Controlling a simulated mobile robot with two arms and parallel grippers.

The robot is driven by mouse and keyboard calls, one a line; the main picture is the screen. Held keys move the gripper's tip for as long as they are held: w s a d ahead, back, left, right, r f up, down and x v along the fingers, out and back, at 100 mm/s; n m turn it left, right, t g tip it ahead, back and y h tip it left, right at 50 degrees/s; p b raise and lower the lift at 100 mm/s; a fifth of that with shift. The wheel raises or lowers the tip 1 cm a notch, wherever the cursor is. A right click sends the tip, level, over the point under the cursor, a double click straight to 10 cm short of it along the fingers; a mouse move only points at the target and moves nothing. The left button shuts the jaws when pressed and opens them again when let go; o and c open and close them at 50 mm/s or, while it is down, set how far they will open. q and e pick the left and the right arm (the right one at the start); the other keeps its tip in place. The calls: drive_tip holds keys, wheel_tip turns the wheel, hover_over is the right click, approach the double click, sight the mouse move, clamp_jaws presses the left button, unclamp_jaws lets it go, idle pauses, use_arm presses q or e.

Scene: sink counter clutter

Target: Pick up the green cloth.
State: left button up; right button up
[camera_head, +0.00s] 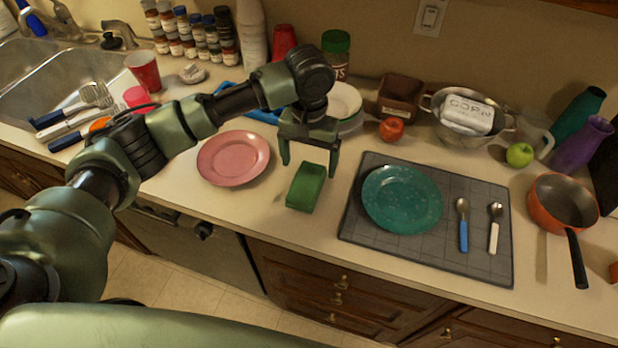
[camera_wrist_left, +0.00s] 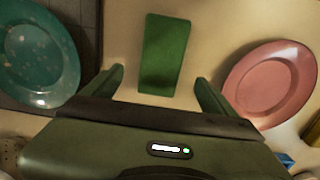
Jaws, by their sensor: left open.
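The green cloth (camera_head: 306,187) looks like a folded green block. It lies on the counter between the pink plate and the grey mat. In the left wrist view the cloth (camera_wrist_left: 163,54) is upright in the picture, just beyond and between the two fingertips. My left gripper (camera_head: 309,166) is open and empty above and behind the cloth, its fingers pointing down. In the left wrist view the gripper (camera_wrist_left: 158,80) has its fingers spread wider than the cloth, and no contact shows. My right gripper is not in view.
The pink plate (camera_head: 233,158) lies to the left. The grey mat (camera_head: 355,222) with a teal plate (camera_head: 402,199) and two spoons lies to the right. A red apple (camera_head: 391,129) and bowls stand behind. The counter's front edge is close to the cloth.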

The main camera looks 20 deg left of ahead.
sight(308, 178)
use_arm(q)
drive_tip(key=f+p, duration=0.1)
drive_tip(key=f, duration=0.2)
drive_tip(key=shift+s+p, duration=0.35)
drive_tip(key=shift+s, duration=0.05)
wheel_tip(308, 178, down, 3)
drive_tip(key=shift+w+r, duration=0.1)
drive_tip(key=shift+w, duration=0.05)
drive_tip(key=c, duration=1.3)
drive_tip(key=shift+c, duration=0.7)
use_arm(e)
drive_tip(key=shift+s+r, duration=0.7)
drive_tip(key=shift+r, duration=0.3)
use_arm(q)
drive_tip(key=shift+r, duration=0.2)
